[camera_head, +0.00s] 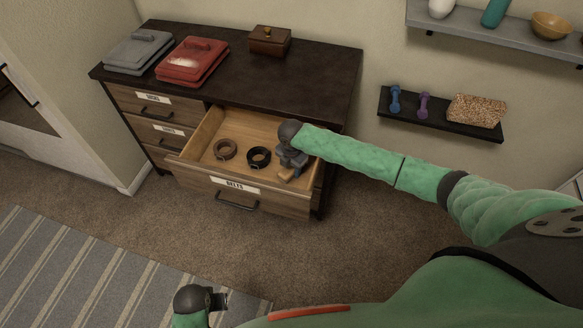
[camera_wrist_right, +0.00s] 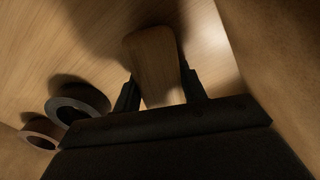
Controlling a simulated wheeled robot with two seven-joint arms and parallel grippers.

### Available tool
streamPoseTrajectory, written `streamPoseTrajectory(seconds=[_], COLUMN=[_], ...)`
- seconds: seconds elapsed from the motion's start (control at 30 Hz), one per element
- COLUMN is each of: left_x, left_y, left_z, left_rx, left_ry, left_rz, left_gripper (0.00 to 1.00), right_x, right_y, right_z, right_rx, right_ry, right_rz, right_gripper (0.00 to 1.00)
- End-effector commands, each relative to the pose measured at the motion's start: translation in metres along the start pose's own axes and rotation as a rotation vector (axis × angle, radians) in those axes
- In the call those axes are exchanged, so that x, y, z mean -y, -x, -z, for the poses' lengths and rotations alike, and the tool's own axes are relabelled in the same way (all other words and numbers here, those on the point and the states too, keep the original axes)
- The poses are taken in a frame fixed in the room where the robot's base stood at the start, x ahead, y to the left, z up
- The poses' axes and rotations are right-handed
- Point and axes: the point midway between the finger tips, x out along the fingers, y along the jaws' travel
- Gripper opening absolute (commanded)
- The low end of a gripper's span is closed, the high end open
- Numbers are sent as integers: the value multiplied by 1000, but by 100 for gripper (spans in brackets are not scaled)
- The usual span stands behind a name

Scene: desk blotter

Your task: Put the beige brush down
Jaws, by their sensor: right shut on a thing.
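My right gripper (camera_head: 289,171) reaches down into the right end of the open drawer. It is shut on the beige brush (camera_head: 285,176), of which only a small light wooden part shows in the head view. In the right wrist view the brush (camera_wrist_right: 155,65) is a rounded wooden piece between the two dark fingers (camera_wrist_right: 160,92), over the drawer floor (camera_wrist_right: 75,35). A shadow lies beside it; I cannot tell whether it touches the floor. My left gripper (camera_head: 218,299) is low in the head view, away from the dresser, its jaws unclear.
The open drawer (camera_head: 222,183), labelled BELTS, holds a brown coiled belt (camera_head: 225,149) and a black coiled belt (camera_head: 258,157) left of the brush. The dresser top (camera_head: 290,75) carries grey (camera_head: 138,50) and red (camera_head: 192,62) folded items and a brown box (camera_head: 270,41).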

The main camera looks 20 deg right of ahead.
Motion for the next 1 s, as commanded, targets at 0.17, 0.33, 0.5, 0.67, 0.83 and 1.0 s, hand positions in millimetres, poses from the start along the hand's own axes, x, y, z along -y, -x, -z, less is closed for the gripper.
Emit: streamPoseTrajectory(seconds=[0.17,0.33,0.5,0.67,0.83,1.0], left_x=[0,1,1,1,1,0], left_y=[0,0,1,2,1,0], left_z=[0,0,1,1,1,0], left_rx=[0,0,-2,-4,-3,-1], left_ry=[0,-1,-1,-1,-1,0], left_rz=[0,1,1,1,1,0], left_gripper=[19,19,19,19,19,19], right_x=[0,0,1,3,6,7], right_y=[-3,-8,-13,-16,-19,-20], right_z=[0,1,2,2,1,0], right_rx=[0,-1,-2,-1,-1,1], right_ry=[0,0,0,0,-1,-1], right_rz=[0,0,2,7,12,15], right_gripper=[17,17,47,63,63,63])
